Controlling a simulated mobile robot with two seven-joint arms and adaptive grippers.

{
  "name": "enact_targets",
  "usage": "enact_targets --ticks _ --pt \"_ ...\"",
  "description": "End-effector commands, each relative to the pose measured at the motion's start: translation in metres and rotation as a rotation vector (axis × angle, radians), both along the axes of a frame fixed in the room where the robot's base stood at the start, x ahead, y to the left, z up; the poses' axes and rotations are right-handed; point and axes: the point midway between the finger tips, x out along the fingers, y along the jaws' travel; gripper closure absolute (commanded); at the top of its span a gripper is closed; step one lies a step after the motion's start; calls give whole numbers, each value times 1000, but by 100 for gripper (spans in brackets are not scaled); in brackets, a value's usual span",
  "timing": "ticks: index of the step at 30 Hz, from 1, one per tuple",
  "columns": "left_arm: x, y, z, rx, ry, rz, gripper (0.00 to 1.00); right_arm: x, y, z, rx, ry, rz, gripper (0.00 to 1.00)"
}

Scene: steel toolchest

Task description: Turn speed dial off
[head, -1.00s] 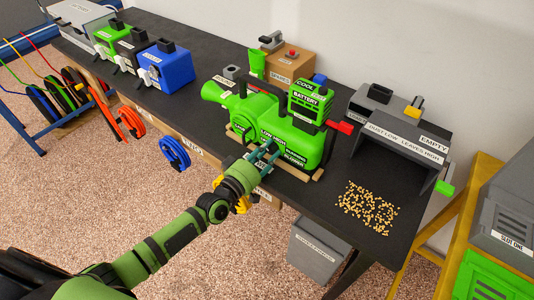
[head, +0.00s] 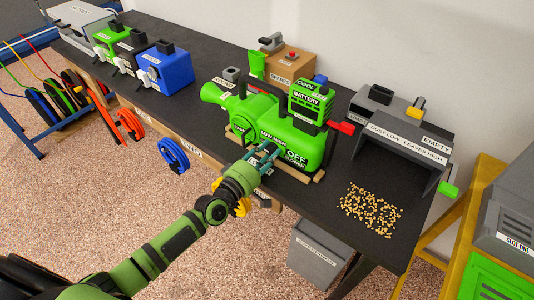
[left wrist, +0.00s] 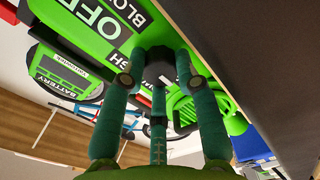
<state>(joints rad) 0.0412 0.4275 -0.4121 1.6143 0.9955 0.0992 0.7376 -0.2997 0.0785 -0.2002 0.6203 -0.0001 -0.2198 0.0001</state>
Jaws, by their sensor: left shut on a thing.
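The green blower (head: 270,128) stands on wooden strips on the dark workbench. Its front label (head: 295,156) reads OFF above BLOWER, with LOW and HIGH marks to its left. The OFF label also shows upside down in the left wrist view (left wrist: 88,14). My left gripper (head: 266,154) is at the blower's front face, its teal fingers shut on the dark speed dial (left wrist: 160,66). The fingers hide most of the dial in the head view. My right gripper is not in view.
A battery (head: 311,103) marked COOL sits on the blower. Yellowish pellets (head: 370,209) lie on the bench to the right, before a grey dust bin (head: 400,135). Blue (head: 166,68), black and green boxes stand at the left. A grey bin (head: 318,252) is below the bench.

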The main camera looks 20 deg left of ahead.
Motion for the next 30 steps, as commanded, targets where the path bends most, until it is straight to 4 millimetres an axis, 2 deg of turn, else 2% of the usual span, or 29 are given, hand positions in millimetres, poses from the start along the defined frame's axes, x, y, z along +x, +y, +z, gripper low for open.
enact_targets --ticks 10,11,12,23,26,30 --pt "0 -1 0 -5 3 -2 100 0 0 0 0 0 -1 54" --pt "0 -1 0 -5 3 -2 56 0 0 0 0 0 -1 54" --pt "0 -1 0 -4 3 -1 44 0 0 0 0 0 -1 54" --pt "-2 0 -3 -1 6 -2 44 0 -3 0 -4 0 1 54" --pt "-9 2 -4 0 8 -1 44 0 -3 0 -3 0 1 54" --pt "-27 8 -3 -1 7 -2 44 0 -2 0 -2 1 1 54"
